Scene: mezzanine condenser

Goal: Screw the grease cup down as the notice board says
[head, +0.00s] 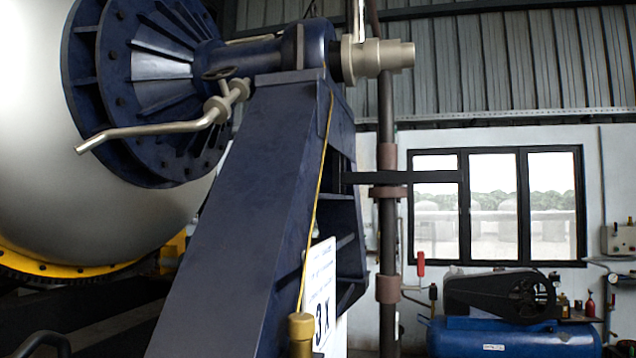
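A brass cup-shaped fitting (300,335), apparently the grease cup, stands at the bottom centre, its lower part cut off by the frame edge. A thin yellow pipe (318,200) runs from just above it up the blue support. Behind it to the right is a white notice board (321,285), seen at a slant. It shows a large "3 X"; its smaller lines are too small to read. Neither of my grippers is in view.
A big blue slanted support (245,215) fills the centre beside a pale round vessel (40,130). A bent metal pipe (150,130) sticks out left. A brown vertical pipe (387,230) stands right of the support. A blue compressor (510,338) is under the window.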

